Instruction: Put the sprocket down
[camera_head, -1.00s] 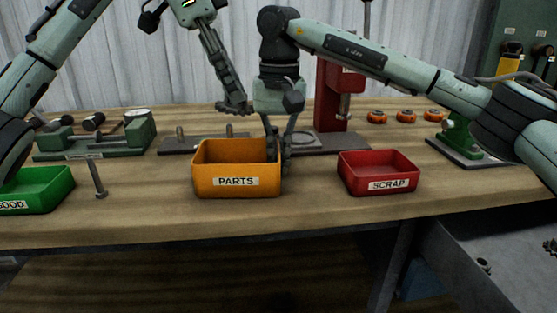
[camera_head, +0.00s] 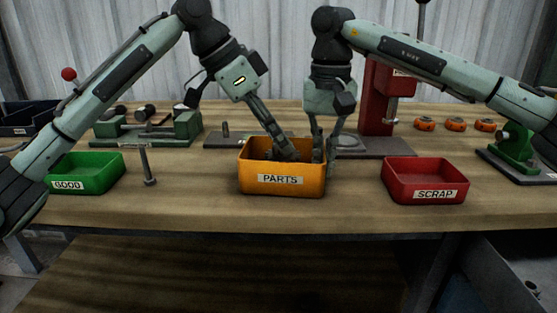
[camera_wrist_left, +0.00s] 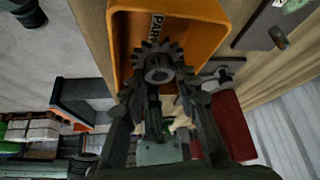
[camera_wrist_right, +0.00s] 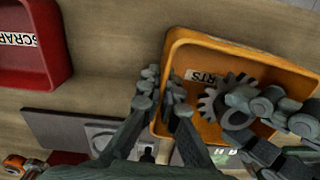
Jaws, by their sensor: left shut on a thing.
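The sprocket, a dark grey toothed wheel with a central hole, shows in the left wrist view (camera_wrist_left: 158,62) and right wrist view (camera_wrist_right: 222,98). My left gripper (camera_head: 285,150) is shut on it and holds it inside the orange PARTS bin (camera_head: 281,184). Whether the sprocket touches the bin floor is hidden in the head view. My right gripper (camera_head: 325,152) is at the bin's right wall, one finger inside and one outside the rim. Its fingertips (camera_wrist_right: 160,88) are close together there; I cannot tell whether they pinch the wall.
A green GOOD bin (camera_head: 86,184) stands left, with an upright bolt (camera_head: 147,167) beside it. A red SCRAP bin (camera_head: 426,195) stands right. A red press (camera_head: 377,98) and several orange round parts (camera_head: 455,124) are behind.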

